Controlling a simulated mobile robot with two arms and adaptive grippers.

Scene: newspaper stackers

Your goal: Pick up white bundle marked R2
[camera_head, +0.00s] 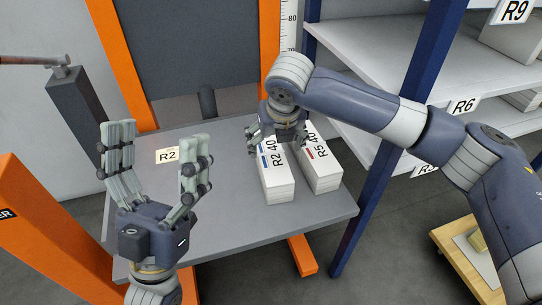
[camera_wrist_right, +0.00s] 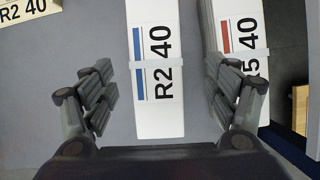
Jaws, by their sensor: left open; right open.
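The white bundle marked R2 40 (camera_head: 276,180), with a blue stripe, lies on the grey table (camera_head: 225,225). It also shows in the right wrist view (camera_wrist_right: 157,105), between the open fingers. My right gripper (camera_head: 272,138) is open over the far end of this bundle, with its fingers pointing down. The right wrist view shows the same gripper (camera_wrist_right: 160,95) with a finger on each side and nothing gripped. My left gripper (camera_head: 156,160) is open and empty, fingers pointing up, at the left of the table.
A second white bundle marked R5 40 (camera_head: 319,170), with a red stripe, lies close to the right of R2; a right finger overlaps it in the wrist view. A yellowish R2 label (camera_head: 167,155) lies on the table. Shelves (camera_head: 395,60) and a blue post (camera_head: 395,150) stand right.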

